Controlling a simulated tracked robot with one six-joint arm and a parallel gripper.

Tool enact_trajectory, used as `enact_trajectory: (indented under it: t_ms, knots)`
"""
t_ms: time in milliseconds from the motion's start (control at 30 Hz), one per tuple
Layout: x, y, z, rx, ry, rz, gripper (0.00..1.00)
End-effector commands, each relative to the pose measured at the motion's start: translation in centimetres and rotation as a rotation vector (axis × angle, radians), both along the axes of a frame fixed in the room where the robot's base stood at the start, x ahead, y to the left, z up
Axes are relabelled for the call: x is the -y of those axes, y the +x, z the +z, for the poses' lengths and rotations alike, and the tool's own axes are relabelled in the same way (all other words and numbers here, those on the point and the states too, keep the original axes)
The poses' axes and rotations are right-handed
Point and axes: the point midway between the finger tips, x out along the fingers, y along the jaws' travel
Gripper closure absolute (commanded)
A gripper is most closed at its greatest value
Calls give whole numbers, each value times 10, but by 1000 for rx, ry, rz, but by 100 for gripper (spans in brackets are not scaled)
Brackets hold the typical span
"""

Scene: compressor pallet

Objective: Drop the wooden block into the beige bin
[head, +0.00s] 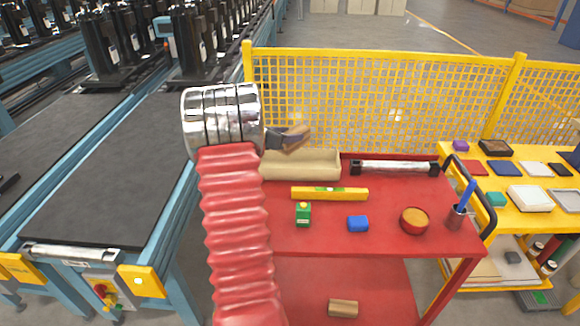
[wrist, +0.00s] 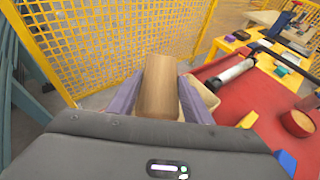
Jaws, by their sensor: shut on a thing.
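My gripper (head: 288,136) is shut on a wooden block (head: 296,139), held above the back left of the red cart's top. In the wrist view the wooden block (wrist: 158,85) sits between the two purple-grey fingers of my gripper (wrist: 160,98). The beige bin (head: 302,168) stands at the back left of the red cart (head: 384,200), close below the block in the head view. In the wrist view the beige bin (wrist: 206,96) shows partly behind the right finger; the rest is hidden. The exact height gap cannot be told.
A yellow level (head: 330,194), green item (head: 303,213), blue block (head: 358,223), round container (head: 414,220) and metal tube (head: 394,167) lie on the cart. Another wooden piece (head: 343,308) lies on the lower shelf. A yellow mesh fence (head: 380,100) stands behind. A conveyor (head: 100,215) runs left.

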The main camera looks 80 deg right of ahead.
Motion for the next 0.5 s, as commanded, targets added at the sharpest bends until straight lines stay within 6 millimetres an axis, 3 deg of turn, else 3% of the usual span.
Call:
enact_trajectory:
  t_ms: [200, 500]
  knots:
    - [0, 0, -16, -1, 1, -1, 82]
    - [0, 0, -18, 0, -1, -1, 82]
